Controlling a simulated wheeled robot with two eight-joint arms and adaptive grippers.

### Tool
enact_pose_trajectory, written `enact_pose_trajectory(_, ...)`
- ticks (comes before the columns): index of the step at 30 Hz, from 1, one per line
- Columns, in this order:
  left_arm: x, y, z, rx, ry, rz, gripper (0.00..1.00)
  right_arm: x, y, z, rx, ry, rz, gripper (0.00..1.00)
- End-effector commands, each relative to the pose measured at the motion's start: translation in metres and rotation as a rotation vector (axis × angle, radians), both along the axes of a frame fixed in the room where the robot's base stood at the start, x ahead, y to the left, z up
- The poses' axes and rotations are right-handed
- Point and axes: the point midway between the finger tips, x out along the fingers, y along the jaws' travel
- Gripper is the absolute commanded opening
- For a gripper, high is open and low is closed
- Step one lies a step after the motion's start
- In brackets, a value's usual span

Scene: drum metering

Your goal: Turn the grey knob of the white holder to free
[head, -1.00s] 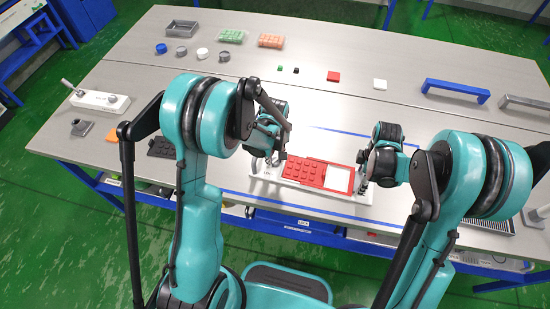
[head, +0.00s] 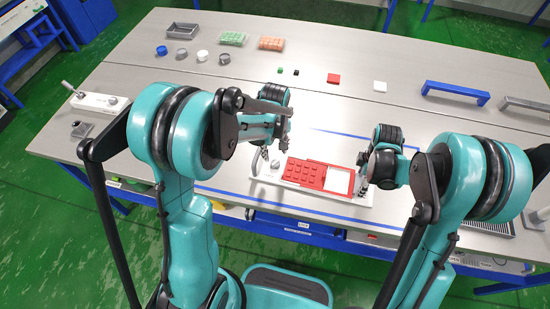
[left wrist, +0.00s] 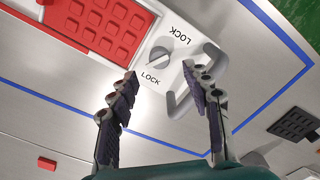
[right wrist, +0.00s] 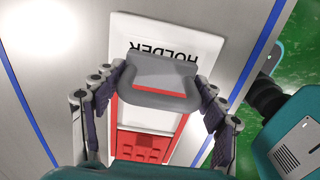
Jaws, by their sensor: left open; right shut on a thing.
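The white holder (head: 263,178) lies near the front of the table, with a red studded piece (head: 307,174) on it. Its grey knob (head: 275,163) is at the left end; in the left wrist view the knob (left wrist: 158,56) has a slanted line across it and two LOCK labels beside it. My left gripper (head: 276,147) is open and empty above the knob, apart from it. A grey handle (left wrist: 203,77) stands at that end, close to the left fingers. My right gripper (head: 361,174) is shut on the grey handle (right wrist: 160,97) at the other end.
A white block with a lever (head: 100,102) lies at the far left. Small cubes, a red block (head: 334,78) and a white block (head: 380,86) lie further back. A blue bridge-shaped bar (head: 455,91) is at the right. The table behind the holder is mostly clear.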

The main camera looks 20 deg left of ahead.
Motion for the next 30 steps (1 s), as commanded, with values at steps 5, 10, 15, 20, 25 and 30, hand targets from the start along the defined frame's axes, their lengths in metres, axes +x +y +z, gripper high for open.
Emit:
enact_pose_trajectory(5, -0.001, 0.0, 0.036, 0.0, 0.0, 0.0, 0.49, 0.0, 0.0, -0.001, 0.0, 0.001, 0.0, 0.12)
enact_pose_trajectory(10, -0.001, 0.0, 0.054, 0.0, 0.0, 0.0, 0.49, 0.0, 0.0, -0.001, 0.0, 0.001, 0.0, 0.12)
enact_pose_trajectory(15, -0.001, 0.0, 0.058, 0.0, 0.0, 0.0, 0.49, 0.0, 0.0, -0.001, 0.0, 0.001, 0.0, 0.12)
enact_pose_trajectory(20, -0.001, 0.0, 0.058, 0.0, 0.0, 0.0, 0.49, 0.0, 0.0, -0.001, 0.0, 0.001, 0.001, 0.12)
enact_pose_trajectory(25, 0.0, 0.001, 0.058, 0.0, 0.0, 0.071, 0.49, 0.0, 0.0, -0.001, 0.0, 0.0, 0.001, 0.12)
enact_pose_trajectory(30, 0.0, 0.002, 0.056, 0.0, 0.0, 0.308, 0.49, 0.0, 0.0, -0.001, 0.0, 0.0, 0.001, 0.12)
